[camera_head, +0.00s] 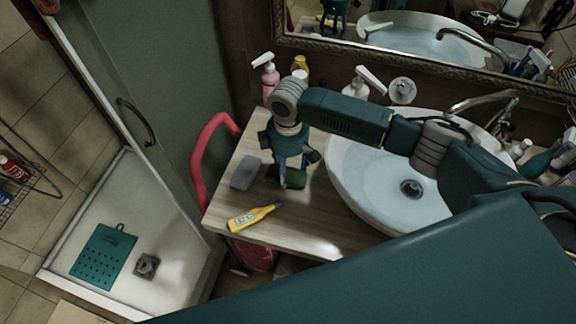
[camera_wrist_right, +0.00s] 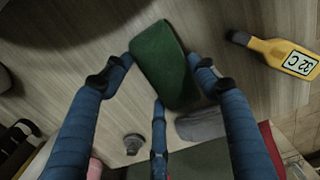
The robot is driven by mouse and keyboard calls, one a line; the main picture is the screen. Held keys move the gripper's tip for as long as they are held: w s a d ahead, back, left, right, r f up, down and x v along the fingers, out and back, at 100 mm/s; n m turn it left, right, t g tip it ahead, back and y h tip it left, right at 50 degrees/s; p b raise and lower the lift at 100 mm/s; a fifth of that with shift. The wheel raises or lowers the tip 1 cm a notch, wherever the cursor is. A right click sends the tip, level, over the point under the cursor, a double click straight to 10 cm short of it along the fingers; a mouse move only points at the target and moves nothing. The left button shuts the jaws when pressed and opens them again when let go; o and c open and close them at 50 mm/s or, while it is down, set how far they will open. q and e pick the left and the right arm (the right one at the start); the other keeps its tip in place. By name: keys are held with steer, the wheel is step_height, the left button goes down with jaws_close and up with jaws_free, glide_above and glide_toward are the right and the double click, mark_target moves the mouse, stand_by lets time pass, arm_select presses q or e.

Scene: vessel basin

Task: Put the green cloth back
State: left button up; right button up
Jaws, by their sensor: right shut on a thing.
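The green cloth (camera_head: 296,178) is a small dark green folded or block-like piece at the wooden counter, left of the basin. In the right wrist view the green cloth (camera_wrist_right: 163,62) sits between my three blue fingers. My right gripper (camera_head: 287,178) points down and is shut on it; the fingers hide part of it in the head view. I cannot tell whether the cloth touches the counter or is slightly raised. My left gripper is not in view.
A grey sponge (camera_head: 245,173) lies just left of the gripper. The white basin (camera_head: 345,170) is to the right. The counter's front right is clear.

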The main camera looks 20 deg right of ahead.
mark_target(288, 169)
steer(key=shift+f, duration=0.2)
steer(key=o, duration=1)
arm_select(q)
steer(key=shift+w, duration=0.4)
arm_select(e)
steer(key=shift+r, duration=0.15)
arm_select(q)
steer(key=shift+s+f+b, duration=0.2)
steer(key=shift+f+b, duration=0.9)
steer(key=shift+b, duration=0.05)
arm_select(e)
step_height(288, 169, up, 12)
